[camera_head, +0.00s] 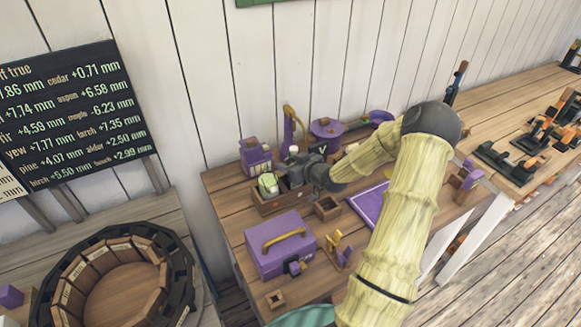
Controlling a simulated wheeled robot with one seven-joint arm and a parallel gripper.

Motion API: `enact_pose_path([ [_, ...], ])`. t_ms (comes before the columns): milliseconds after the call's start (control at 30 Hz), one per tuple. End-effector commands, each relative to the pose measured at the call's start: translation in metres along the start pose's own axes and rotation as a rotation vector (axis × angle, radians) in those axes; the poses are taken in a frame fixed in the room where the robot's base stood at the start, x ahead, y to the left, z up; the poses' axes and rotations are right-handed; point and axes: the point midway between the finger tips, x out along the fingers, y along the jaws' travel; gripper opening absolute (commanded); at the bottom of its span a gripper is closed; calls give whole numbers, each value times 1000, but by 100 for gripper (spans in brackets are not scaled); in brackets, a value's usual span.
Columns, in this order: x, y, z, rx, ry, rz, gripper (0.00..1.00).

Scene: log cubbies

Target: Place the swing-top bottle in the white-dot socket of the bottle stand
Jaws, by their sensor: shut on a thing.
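My gripper (297,174) is dark grey and reaches left over the right part of a wooden box-like stand (282,204) on the workbench. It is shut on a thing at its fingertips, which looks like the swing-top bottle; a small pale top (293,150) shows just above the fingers. The gripper hides most of this thing, so I cannot tell whether its base is in a socket. A pale green rounded item (268,183) stands in the left part of the stand. No white dot can be made out at this size.
A purple toolbox (281,246) with a yellow handle stands in front of the stand. A small open wooden box (327,208) and a purple tray (369,205) lie to the right. Purple devices (255,157) stand behind, near the white wall. My arm hides part of the bench.

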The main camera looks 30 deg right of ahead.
Motion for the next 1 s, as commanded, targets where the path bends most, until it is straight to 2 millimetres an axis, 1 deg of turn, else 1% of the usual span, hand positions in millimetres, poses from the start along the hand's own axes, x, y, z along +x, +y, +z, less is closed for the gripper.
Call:
enact_pose_path([
  [100, 6, -1, 12, 2, 2, -2, 21],
  [200, 9, 0, 18, 0, 3, -1, 21],
  [433, 9, 0, 19, -1, 4, 0, 21],
  [567, 10, 0, 22, -1, 3, 0, 21],
  [600, 10, 0, 22, 0, 1, 0, 64],
  [633, 9, 0, 22, 0, 1, 0, 66],
  [867, 9, 0, 22, 0, 1, 0, 66],
  [1000, 8, 0, 18, 0, 1, 0, 66],
])
